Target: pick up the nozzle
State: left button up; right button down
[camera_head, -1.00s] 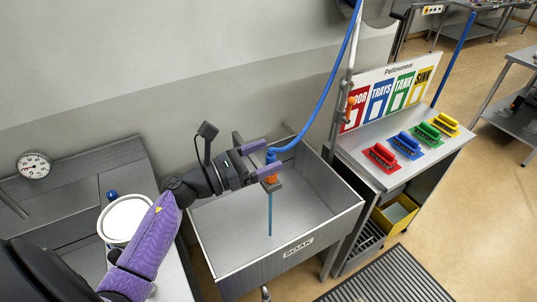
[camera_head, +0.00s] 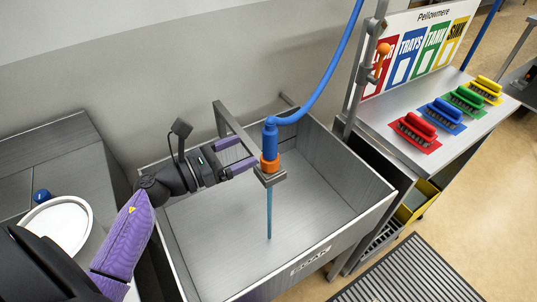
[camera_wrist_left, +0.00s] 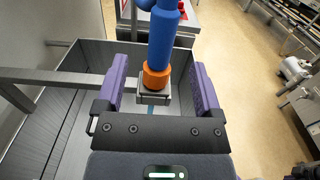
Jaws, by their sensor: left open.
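The nozzle (camera_head: 270,142) has a blue handle, an orange collar and a thin blue tube pointing down. It stands upright at the end of a grey bracket (camera_head: 232,127) over the sink, with a blue hose on top. My left gripper (camera_head: 249,150) is open and empty, just left of the nozzle in the head view, its two purple fingers pointing at it. In the left wrist view the nozzle (camera_wrist_left: 158,55) lies in line with the gap between the fingers of my left gripper (camera_wrist_left: 160,75). Contact is not visible. My right gripper is not in view.
The metal sink marked SOAK (camera_head: 350,222) has high walls around the tube. A vertical pipe (camera_head: 358,75) with an orange-handled valve stands right of it. A bench (camera_head: 400,100) holds several coloured brushes. A white round lid (camera_head: 62,222) is at left.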

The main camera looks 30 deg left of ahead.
aim_at(270, 153)
pick_arm(q)
jog(key=p+x, duration=0.1)
jog(key=x, duration=0.8)
jog(key=shift+d+r, duration=0.2)
jog(key=shift+d, duration=0.05)
grip_shut()
